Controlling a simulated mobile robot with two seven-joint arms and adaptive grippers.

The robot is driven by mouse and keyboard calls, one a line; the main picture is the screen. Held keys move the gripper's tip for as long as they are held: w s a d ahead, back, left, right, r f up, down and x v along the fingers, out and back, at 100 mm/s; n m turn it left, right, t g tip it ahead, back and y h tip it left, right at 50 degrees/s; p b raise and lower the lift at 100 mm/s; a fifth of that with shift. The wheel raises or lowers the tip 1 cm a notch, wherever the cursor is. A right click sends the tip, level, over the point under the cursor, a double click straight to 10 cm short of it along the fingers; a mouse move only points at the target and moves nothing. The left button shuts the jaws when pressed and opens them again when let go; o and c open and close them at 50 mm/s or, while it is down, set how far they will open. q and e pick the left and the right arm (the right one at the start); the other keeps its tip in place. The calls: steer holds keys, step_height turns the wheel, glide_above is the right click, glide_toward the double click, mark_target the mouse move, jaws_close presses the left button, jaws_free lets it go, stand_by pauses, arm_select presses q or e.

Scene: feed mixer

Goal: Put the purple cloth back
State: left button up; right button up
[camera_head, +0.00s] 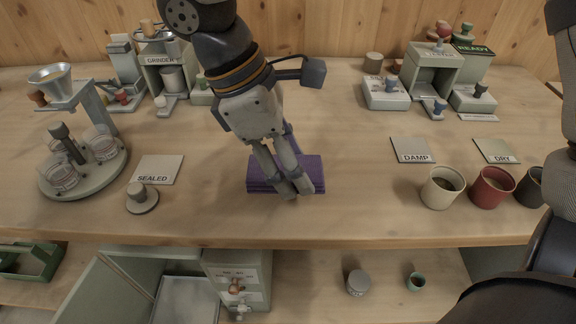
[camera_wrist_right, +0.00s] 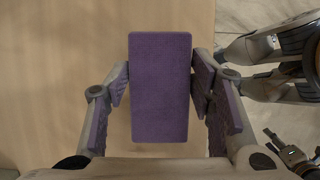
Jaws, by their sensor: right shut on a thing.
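The purple cloth (camera_head: 262,177) is a folded, flat, rectangular stack on the wooden worktop, near the middle of its front part. In the right wrist view the cloth (camera_wrist_right: 160,105) shows as an upright purple rectangle between the two fingers, which have purple pads. Whether the cloth is clear of the worktop is hard to tell.
A SEALED plate (camera_head: 160,168) and a small round weight (camera_head: 141,198) lie left of the cloth. A carousel of jars (camera_head: 85,175) stands further left. DAMP (camera_head: 412,149) and DRY (camera_head: 495,150) plates and several cups stand right. Worktop between is clear; an open shelf lies below its front edge.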

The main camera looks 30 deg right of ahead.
steer(key=f, duration=0.2)
steer(key=d+f, duration=0.1)
steer(key=f, duration=0.1)
steer(key=shift+w+f, duration=0.1)
steer(key=shift+f, duration=0.1)
steer(key=o, duration=1.1)
steer(key=v, duration=1.2)
